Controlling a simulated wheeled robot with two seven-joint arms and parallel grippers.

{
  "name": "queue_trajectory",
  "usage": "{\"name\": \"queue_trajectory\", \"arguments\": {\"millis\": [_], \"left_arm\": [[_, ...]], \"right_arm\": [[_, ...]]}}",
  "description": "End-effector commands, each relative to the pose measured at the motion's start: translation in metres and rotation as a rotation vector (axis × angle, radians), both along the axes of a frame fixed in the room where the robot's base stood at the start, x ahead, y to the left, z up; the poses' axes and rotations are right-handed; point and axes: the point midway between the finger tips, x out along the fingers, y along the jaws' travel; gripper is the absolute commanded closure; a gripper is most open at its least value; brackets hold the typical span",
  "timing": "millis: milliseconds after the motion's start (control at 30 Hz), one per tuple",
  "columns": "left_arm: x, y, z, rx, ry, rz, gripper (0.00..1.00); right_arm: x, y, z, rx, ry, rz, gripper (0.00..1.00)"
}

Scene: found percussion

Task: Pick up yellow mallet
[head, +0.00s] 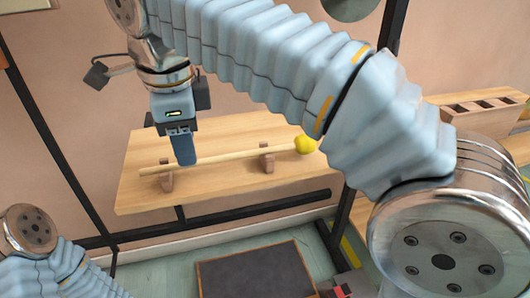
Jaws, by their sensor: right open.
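The yellow mallet (305,146) lies across two small wooden rests on a wooden shelf. Its round yellow head is at the right end, and its long pale handle (225,157) runs left. My right gripper (184,156) points down at the left part of the handle, between the two rests. Its fingers line up in this view, overlap the handle and hide a short piece of it. I cannot tell whether they touch it. The gripper is open. My left gripper is out of view; only part of my left arm shows at the lower left.
The left rest (166,181) and right rest (267,162) stand on the wooden shelf (215,192), which is otherwise mostly clear. A dark metal frame (220,213) supports it. A dark panel (255,272) lies below. A wooden box with compartments (480,106) stands at the right.

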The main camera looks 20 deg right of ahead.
Motion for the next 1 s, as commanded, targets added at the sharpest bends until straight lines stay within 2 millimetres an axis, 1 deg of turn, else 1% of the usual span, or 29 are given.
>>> {"name": "queue_trajectory", "arguments": {"millis": [67,233,333,433,633,900,1000], "left_arm": [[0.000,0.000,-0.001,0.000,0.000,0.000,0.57],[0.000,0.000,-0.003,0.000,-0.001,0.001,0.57],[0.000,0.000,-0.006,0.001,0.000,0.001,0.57],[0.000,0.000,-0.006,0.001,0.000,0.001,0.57],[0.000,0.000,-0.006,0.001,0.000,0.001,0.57],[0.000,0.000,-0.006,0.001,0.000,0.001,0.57],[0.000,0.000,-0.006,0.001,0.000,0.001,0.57]], "right_arm": [[0.002,0.000,-0.006,-0.001,0.001,0.000,0.58],[0.013,0.001,-0.032,-0.003,0.002,-0.001,0.58],[0.015,0.001,-0.045,-0.002,0.001,0.000,0.58],[0.016,0.001,-0.050,0.000,0.000,0.000,0.58],[0.017,0.001,-0.050,0.000,0.000,0.000,0.58],[0.017,0.001,-0.050,0.000,0.000,0.000,0.99],[0.017,0.001,-0.050,0.000,0.000,0.000,1.00]]}}
